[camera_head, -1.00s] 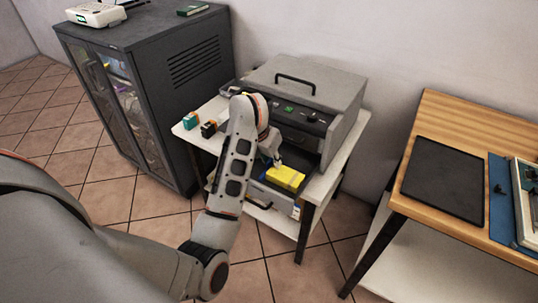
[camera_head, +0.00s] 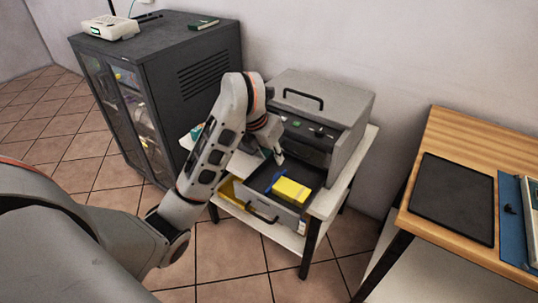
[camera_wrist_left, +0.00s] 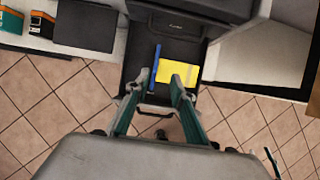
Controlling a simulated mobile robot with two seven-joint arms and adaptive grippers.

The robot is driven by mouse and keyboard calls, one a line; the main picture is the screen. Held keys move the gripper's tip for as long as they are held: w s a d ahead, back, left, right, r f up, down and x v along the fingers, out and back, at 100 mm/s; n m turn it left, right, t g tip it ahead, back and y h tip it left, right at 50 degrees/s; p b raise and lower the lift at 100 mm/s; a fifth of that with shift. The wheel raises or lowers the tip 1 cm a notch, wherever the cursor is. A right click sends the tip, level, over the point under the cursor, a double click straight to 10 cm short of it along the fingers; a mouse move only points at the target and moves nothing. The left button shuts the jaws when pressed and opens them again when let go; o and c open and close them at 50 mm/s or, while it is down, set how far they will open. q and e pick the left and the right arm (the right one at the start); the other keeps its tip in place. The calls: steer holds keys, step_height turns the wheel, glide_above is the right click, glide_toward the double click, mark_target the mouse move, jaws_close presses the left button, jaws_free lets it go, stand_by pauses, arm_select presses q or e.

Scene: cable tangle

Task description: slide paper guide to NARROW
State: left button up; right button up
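The grey printer (camera_head: 325,104) stands on a white stand with its dark tray (camera_head: 258,182) pulled out. In the tray lies a yellow block (camera_head: 291,191), also in the left wrist view (camera_wrist_left: 180,62). In the head view the left gripper (camera_head: 279,154) is above the tray. My right gripper is not in view.
A black cabinet (camera_head: 165,65) stands to the left of the printer. A wooden table (camera_head: 455,143) with a black mat is on the right. Small boxes (camera_wrist_left: 42,27) sit on the stand left of the printer. Tiled floor lies open in front.

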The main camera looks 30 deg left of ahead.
arm_select(q)
steer(key=shift+s+a+r, duration=0.1)
steer(key=shift+s+r, duration=0.1)
steer(key=shift+s, duration=0.4)
stand_by(0.4)
